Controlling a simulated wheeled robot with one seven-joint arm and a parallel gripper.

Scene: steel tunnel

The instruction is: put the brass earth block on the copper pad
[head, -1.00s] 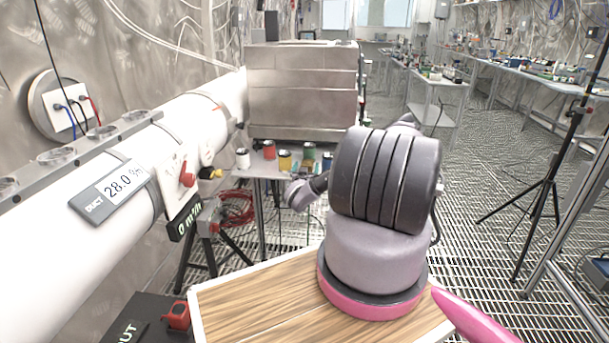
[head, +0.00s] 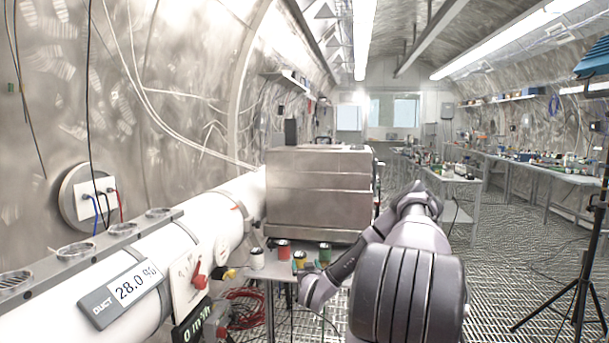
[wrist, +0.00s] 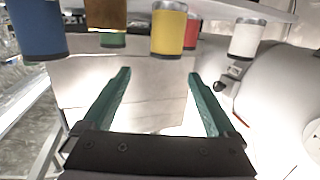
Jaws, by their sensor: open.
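My gripper (wrist: 158,74) is open, with its two green fingers apart and nothing between them in the wrist view. A brown, block-like thing (wrist: 105,14), cut off by the top edge, stands beyond the left finger; I cannot tell whether it is the brass earth block. I cannot make out a copper pad in either view. In the head view my arm reaches toward the small table (head: 283,276), and my wrist hides part of its right side; the fingers are not clear there.
Several cans stand around the brown thing: blue (wrist: 38,28), green (wrist: 112,40), yellow (wrist: 168,30), red (wrist: 191,33) and white (wrist: 246,38). A white duct (head: 150,285) runs along the left. A steel cabinet (head: 318,190) stands behind the table. A tripod (head: 580,285) stands at right.

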